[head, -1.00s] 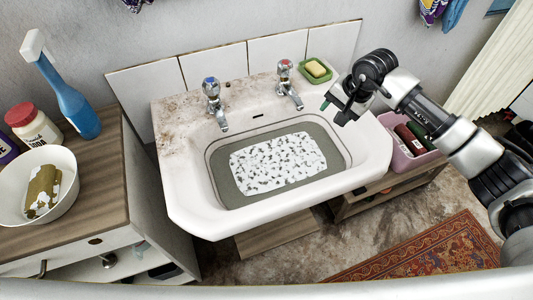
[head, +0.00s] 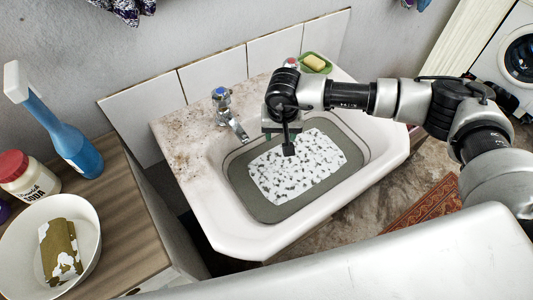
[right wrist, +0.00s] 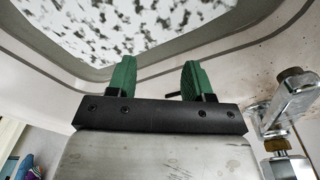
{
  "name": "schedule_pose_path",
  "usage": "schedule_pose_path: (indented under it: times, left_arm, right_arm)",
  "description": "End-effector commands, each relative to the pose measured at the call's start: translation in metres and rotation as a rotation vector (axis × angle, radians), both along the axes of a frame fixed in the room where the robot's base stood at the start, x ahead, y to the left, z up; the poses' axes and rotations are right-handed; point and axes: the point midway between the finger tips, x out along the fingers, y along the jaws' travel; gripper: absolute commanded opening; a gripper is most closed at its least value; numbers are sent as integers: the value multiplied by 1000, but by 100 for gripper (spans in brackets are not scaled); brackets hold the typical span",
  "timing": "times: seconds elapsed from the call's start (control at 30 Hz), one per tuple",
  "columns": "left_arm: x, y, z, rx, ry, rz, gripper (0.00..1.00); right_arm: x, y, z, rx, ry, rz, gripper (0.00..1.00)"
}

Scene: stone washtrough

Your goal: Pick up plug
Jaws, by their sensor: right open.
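I cannot make out a plug in either view. The white washbasin (head: 232,232) holds murky grey water (head: 262,208) with a white, dark-speckled foam patch (head: 300,165) on it, which hides the bottom. My right gripper (head: 281,142) is over the back part of the basin, pointing down above the foam's edge. In the right wrist view its two green-padded fingers (right wrist: 153,78) are apart with nothing between them. The foam and basin wall show beyond them. My left gripper is not in view.
A chrome tap (head: 224,108) stands left of my right gripper, and it also shows in the right wrist view (right wrist: 290,105). A second tap is mostly hidden behind my arm. A green soap dish (head: 316,64) sits at the back. A bowl (head: 88,222) and blue spray bottle (head: 72,145) stand left.

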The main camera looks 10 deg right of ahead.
Motion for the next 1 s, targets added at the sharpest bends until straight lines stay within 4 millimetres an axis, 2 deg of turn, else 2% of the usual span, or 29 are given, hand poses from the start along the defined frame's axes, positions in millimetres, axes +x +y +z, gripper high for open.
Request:
schedule_pose_path:
  times: [0.1,0.2,0.43,0.7,1.0]
  left_arm:
    - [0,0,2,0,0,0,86]
    - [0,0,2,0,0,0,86]
    - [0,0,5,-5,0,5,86]
    - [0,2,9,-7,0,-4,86]
    - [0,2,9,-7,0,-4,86]
  right_arm:
    - [1,-1,-22,-2,4,0,51]
    - [3,-1,-35,-1,3,-1,51]
    - [4,-2,-52,0,2,0,51]
    - [5,-7,-91,0,2,-1,51]
    - [6,-7,-96,0,-1,0,51]
